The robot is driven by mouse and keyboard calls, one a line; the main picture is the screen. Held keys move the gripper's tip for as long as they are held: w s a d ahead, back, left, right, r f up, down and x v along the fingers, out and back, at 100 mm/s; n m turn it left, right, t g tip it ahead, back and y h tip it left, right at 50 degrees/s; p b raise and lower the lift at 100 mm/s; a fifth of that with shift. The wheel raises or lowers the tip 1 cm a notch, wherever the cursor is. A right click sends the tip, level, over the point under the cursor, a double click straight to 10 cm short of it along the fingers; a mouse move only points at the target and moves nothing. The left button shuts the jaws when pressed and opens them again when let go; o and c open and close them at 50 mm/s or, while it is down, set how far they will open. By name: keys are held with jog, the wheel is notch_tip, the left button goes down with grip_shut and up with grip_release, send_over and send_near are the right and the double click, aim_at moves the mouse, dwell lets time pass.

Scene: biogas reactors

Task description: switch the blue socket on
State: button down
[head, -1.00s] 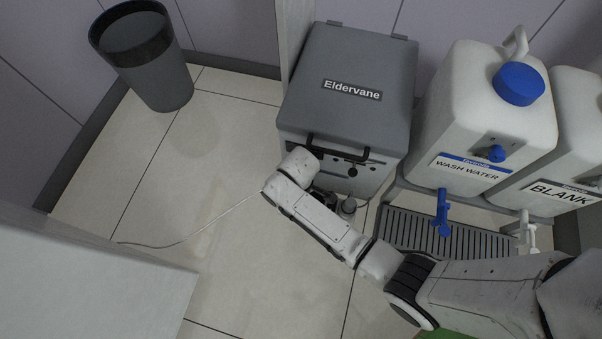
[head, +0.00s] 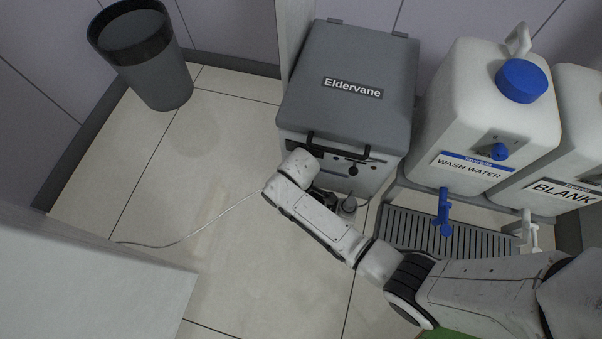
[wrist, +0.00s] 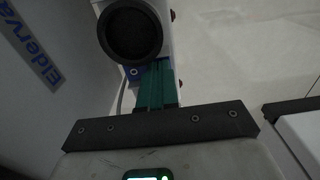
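In the wrist view a small blue patch (wrist: 134,73) shows just below a round black cap (wrist: 132,36). It may be part of the blue socket; its switch cannot be made out. A pale housing with red parts (wrist: 174,52) stands behind the cap. My gripper (wrist: 158,82) has teal fingers close together, reaching up beside the blue patch. They appear shut, with nothing visible between them; whether they touch the blue part cannot be told. In the head view my arm hides the gripper and most of that spot, in front of the grey Eldervane box (head: 350,60).
A wash water canister (head: 480,115) with a blue tap (head: 443,212) stands right of my arm above a slatted tray (head: 395,230). A blank canister (head: 570,190) is beside it. A thin cable (head: 190,235) crosses the floor. A bin (head: 145,60) stands back left.

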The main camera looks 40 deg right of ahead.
notch_tip(320, 180, up, 7)
jog(key=p, duration=0.8)
dwell(0.4)
dwell(0.5)
jog(key=s+d+r+m+t, duration=0.1)
jog(key=s+d+r+m, duration=0.3)
jog(key=s+r, duration=0.5)
jog(key=s+d+r+m, duration=0.4)
jog(key=s+r, duration=0.4)
jog(key=r, duration=0.2)
notch_tip(320, 180, up, 32)
jog(key=p, duration=3.2)
jog(key=shift+w, duration=0.25)
jog(key=shift+a, duration=0.1)
